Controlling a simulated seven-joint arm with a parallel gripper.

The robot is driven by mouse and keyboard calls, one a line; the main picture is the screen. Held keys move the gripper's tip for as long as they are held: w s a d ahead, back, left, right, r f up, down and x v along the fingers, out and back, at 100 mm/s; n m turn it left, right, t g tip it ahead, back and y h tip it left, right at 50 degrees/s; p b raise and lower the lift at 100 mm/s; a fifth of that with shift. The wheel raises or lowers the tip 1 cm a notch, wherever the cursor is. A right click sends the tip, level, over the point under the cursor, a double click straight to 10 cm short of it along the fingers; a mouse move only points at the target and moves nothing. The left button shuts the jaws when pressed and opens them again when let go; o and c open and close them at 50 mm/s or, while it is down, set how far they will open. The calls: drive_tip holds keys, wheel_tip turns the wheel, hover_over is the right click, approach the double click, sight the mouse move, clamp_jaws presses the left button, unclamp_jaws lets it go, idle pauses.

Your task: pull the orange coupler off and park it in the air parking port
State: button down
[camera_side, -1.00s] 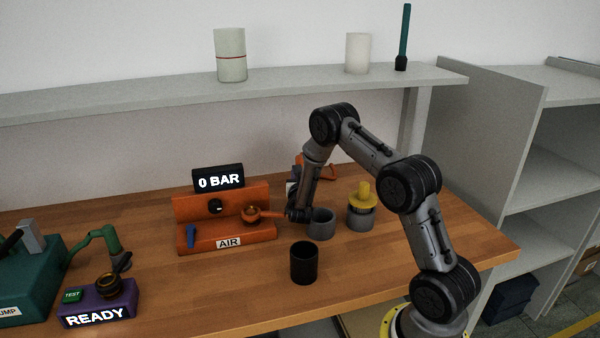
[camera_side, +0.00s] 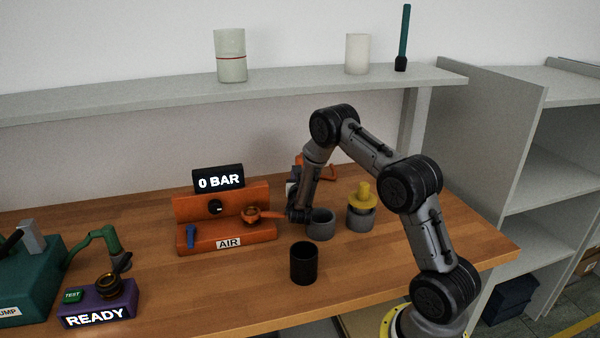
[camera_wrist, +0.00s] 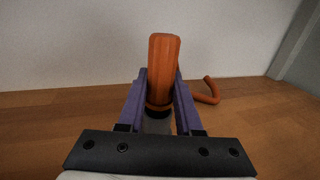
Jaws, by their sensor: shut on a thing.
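In the wrist view an orange coupler (camera_wrist: 163,65) stands upright between the two purple fingers of my gripper (camera_wrist: 160,92), which are shut on it. A dark ring and a grey part show below it. In the side view my gripper (camera_side: 292,188) is mostly hidden behind my arm, and orange shows beside and above it. The orange air panel (camera_side: 249,237) is at left, marked AIR, with a display (camera_side: 218,178) reading 0 BAR. A round orange fitting (camera_side: 252,214) sits on its right part. I cannot tell which part is the parking port.
A black cup (camera_side: 304,263), a grey cup (camera_side: 321,224) and a yellow knobbed piece on a grey base (camera_side: 361,207) stand near my arm. A purple READY box (camera_side: 98,306) and a green pump (camera_side: 28,282) are at left. An orange hose (camera_wrist: 207,92) lies behind the coupler.

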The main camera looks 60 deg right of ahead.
sight(300, 157)
drive_tip(key=shift+s+f, duration=0.1)
drive_tip(key=shift+f, duration=0.65)
drive_tip(key=c, duration=0.5)
unclamp_jaws()
drive_tip(key=shift+a, duration=0.1)
drive_tip(key=shift+s+a, duration=0.2)
drive_tip(key=shift+a, duration=0.25)
drive_tip(key=a, duration=0.1)
drive_tip(key=s+a+r, duration=0.2)
drive_tip(key=shift+a, duration=0.3)
wheel_tip(300, 157, up, 7)
drive_tip(key=shift+w+d+f, duration=0.1)
drive_tip(key=shift+d+f, duration=0.05)
